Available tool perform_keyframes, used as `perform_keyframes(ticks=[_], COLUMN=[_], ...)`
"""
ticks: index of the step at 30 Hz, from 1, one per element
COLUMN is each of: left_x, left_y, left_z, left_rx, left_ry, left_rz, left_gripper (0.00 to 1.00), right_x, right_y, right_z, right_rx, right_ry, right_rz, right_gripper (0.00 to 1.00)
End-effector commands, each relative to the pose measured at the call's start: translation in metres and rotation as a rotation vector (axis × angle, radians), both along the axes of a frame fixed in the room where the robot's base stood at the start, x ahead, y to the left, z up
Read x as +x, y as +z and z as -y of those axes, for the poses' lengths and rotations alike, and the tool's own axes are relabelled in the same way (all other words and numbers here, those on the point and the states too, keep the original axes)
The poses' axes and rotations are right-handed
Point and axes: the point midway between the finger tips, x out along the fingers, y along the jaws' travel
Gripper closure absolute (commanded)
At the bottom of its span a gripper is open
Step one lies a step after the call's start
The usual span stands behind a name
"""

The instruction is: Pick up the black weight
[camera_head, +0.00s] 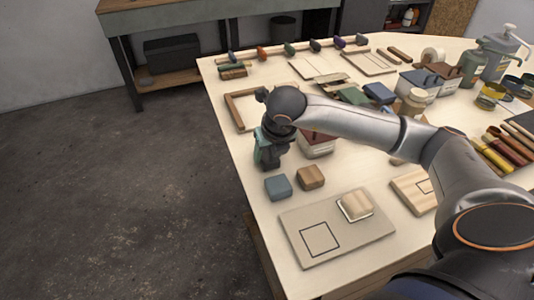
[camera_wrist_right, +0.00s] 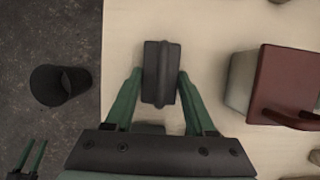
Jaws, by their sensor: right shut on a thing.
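The black weight (camera_wrist_right: 161,62) is a dark block with a raised ridge down its middle. In the right wrist view it sits between the two green fingers of my right gripper (camera_wrist_right: 160,78), which is shut on it, one finger along each side. The pale table top shows around it. In the head view my right gripper (camera_head: 266,152) points down near the table's left edge, and I cannot make out the weight there. In the wrist view's lower left corner my left gripper (camera_wrist_right: 30,153) shows small, its two green fingers apart with nothing between them.
A box with a red-brown lid (camera_wrist_right: 285,85) stands right of the weight. A blue block (camera_head: 278,187) and a brown block (camera_head: 311,177) lie near my right gripper. A board with a square outline (camera_head: 338,235) lies in front. A dark bin (camera_wrist_right: 60,86) stands beyond the table edge.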

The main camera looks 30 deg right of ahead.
Motion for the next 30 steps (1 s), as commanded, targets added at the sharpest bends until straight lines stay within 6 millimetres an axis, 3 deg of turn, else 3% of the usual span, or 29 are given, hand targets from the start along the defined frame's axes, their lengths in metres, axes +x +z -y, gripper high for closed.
perform_keyframes(ticks=[8, 30], left_x=[0.0001, 0.0001], left_y=[0.0001, 0.0003], left_z=[0.0000, 0.0000], left_rx=[0.000, 0.001], left_ry=[0.000, -0.001], left_rz=[0.000, 0.000], left_gripper=[0.50, 0.50], right_x=[0.0002, 0.0018], right_y=[0.0004, 0.0070], right_z=[0.0004, 0.0001], right_rx=[0.000, 0.001], right_ry=[0.000, -0.001], right_rz=[0.001, 0.007], right_gripper=[1.00, 1.00])
